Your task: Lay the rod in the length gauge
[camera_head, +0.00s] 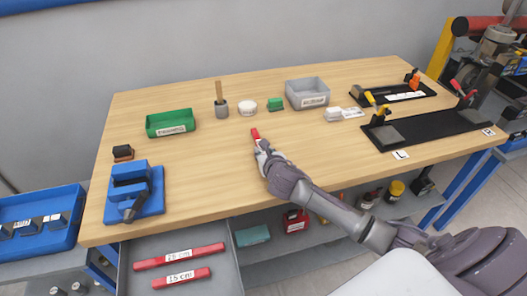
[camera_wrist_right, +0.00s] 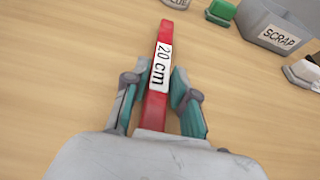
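The rod (camera_wrist_right: 158,80) is red with a white "20 cm" label; in the head view its red end (camera_head: 255,133) shows above the middle of the wooden table. My right gripper (camera_wrist_right: 161,82) has one finger on each side of the rod near its label and appears shut on it. The rod's rear part is hidden by the gripper. Two black fixtures with clamps, a front one (camera_head: 430,130) and a back one (camera_head: 395,98), lie at the table's right; I cannot tell whether either is the length gauge. My left gripper is not in view.
A blue vise (camera_head: 135,190) stands at the left, with a green bin (camera_head: 170,123) behind it. A grey scrap bin (camera_head: 307,94) stands at the back. The open drawer (camera_head: 215,258) holds red rods labelled 25 cm and 15 cm. The table around my right gripper is clear.

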